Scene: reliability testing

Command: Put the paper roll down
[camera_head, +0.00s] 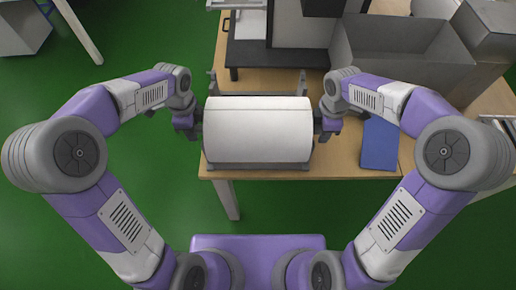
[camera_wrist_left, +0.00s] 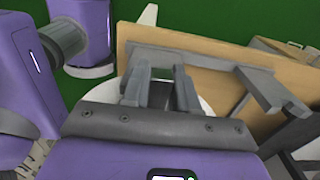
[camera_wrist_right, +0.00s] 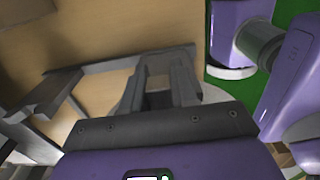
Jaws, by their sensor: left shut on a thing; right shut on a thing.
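A large white paper roll (camera_head: 258,130) lies sideways between my two grippers at the front of the table, over a grey metal stand (camera_head: 258,166). My left gripper (camera_head: 196,130) is at the roll's left end and shut on it. My right gripper (camera_head: 319,128) is at the right end and shut on it. In the left wrist view the fingers (camera_wrist_left: 160,92) are in front of the roll's end, which is partly hidden. In the right wrist view the fingers (camera_wrist_right: 168,90) hide much of the other end. I cannot tell whether the roll rests on the stand.
A blue flat item (camera_head: 379,143) lies on the wooden table (camera_head: 345,152) right of the roll. A large grey open box (camera_head: 405,65) and a machine with a dark base (camera_head: 275,53) stand behind. Green floor (camera_head: 110,190) is free at the left.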

